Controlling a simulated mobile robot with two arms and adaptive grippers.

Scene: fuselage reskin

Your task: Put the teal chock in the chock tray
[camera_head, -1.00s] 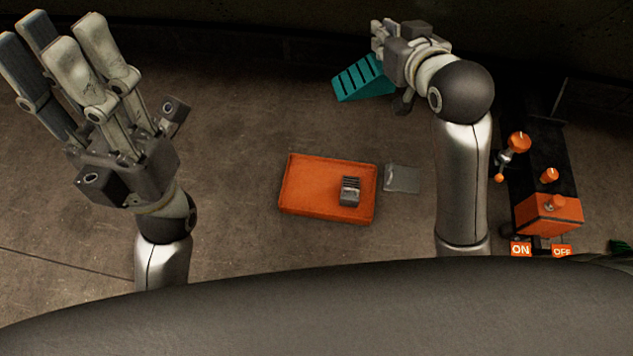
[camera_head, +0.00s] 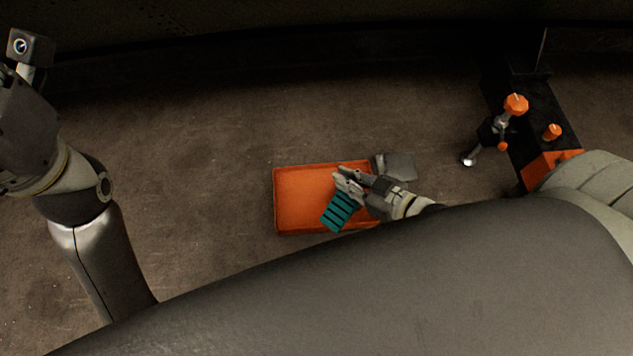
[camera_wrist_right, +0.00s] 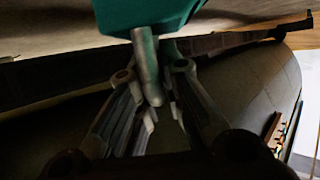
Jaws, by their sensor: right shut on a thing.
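The teal chock (camera_head: 341,212), a ribbed wedge, is at the right part of the orange chock tray (camera_head: 300,199) in the head view. My right gripper (camera_head: 347,183) is shut on the chock, and I cannot tell whether the chock touches the tray floor. In the right wrist view the chock (camera_wrist_right: 150,14) shows at the top, beyond the fingers of my right gripper (camera_wrist_right: 150,85). My left arm is at the left edge of the head view, with its fingers out of frame.
A grey plate (camera_head: 400,167) lies by the tray's right side. A black stand with orange knobs (camera_head: 516,105) is at the right. A large dark curved surface (camera_head: 330,300) fills the bottom. The floor left of the tray is clear.

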